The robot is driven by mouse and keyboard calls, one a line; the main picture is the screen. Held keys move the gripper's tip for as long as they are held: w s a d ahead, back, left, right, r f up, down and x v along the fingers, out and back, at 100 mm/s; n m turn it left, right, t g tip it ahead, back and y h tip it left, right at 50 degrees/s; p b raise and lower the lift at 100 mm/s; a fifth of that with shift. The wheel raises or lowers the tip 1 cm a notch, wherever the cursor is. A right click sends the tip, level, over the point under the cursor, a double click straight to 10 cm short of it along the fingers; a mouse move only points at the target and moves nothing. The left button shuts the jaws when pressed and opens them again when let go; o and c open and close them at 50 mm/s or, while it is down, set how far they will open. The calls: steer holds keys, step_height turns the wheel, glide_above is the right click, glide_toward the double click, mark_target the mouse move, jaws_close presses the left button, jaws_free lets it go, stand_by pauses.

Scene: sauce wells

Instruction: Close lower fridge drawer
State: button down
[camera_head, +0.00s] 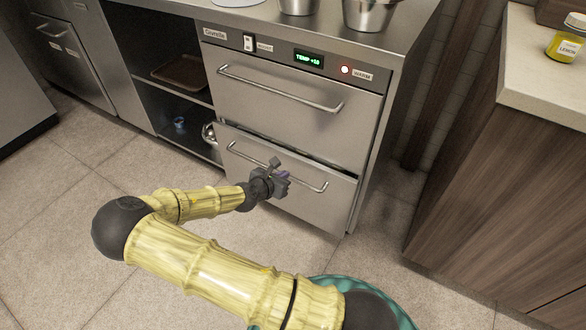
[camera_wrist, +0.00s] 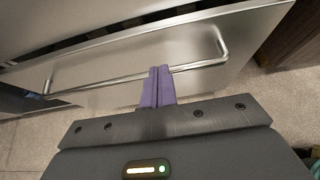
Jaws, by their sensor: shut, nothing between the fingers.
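The lower fridge drawer (camera_head: 325,204) is a steel front with a long bar handle (camera_head: 307,185). It stands slightly out from the cabinet, with a dark gap along its top edge. My gripper (camera_head: 284,175) is at the drawer front, near the middle of the handle. In the wrist view, the purple fingers (camera_wrist: 157,88) are together with nothing between them. Their tips overlap the handle bar (camera_wrist: 120,83) in the picture; I cannot tell whether they touch it or the drawer front (camera_wrist: 200,84). The upper drawer (camera_head: 290,105) is shut.
The fridge top holds steel pots (camera_head: 368,12). An open shelf bay with a brown tray (camera_head: 183,72) is to the left. A wood-fronted counter (camera_head: 500,170) with a yellow jar (camera_head: 566,42) stands at right. Tiled floor (camera_head: 50,230) is clear at left.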

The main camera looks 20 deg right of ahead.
mark_target(298, 162)
steer(key=b+x, duration=0.1)
steer(key=x, duration=0.3)
steer(key=r+b+x, duration=0.1)
steer(key=x, duration=0.1)
steer(key=shift+w+d+r+b, duration=0.1)
steer(key=shift+w+d+b, duration=0.1)
steer(key=shift+d+b, duration=0.1)
steer(key=shift+w+d+r, duration=0.1)
steer(key=shift+w+d, duration=0.1)
steer(key=shift+w, duration=0.1)
steer(key=shift+r, duration=0.1)
